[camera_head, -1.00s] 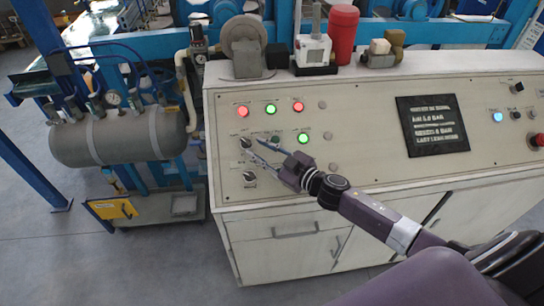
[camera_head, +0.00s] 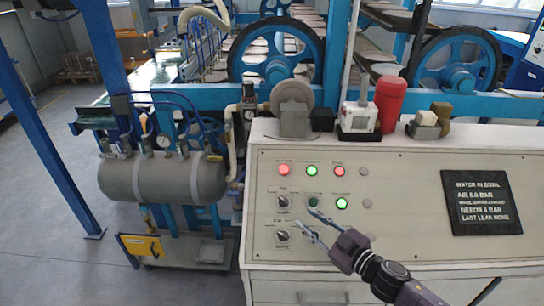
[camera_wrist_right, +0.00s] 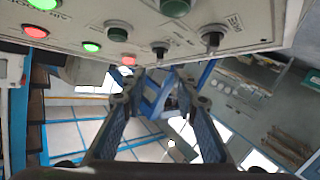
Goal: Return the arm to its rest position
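My right gripper (camera_head: 307,221) is in front of the control panel (camera_head: 408,184), with its arm coming in from the lower right. Its two fingers are spread apart with nothing between them. In the right wrist view the gripper (camera_wrist_right: 160,82) also shows open and empty, with the panel across the top of the picture. The fingertips are close to the right of the upper black knob (camera_head: 283,201) and the lower black knob (camera_head: 283,236). I cannot tell the exact gap to the panel. My left gripper is not in view.
Lit red and green lamps (camera_head: 312,170) sit above the knobs. A red canister (camera_head: 389,103) and a white device (camera_head: 358,117) stand on the cabinet top. A grey tank (camera_head: 163,178) stands left of the cabinet. The floor at the left (camera_head: 60,265) is open.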

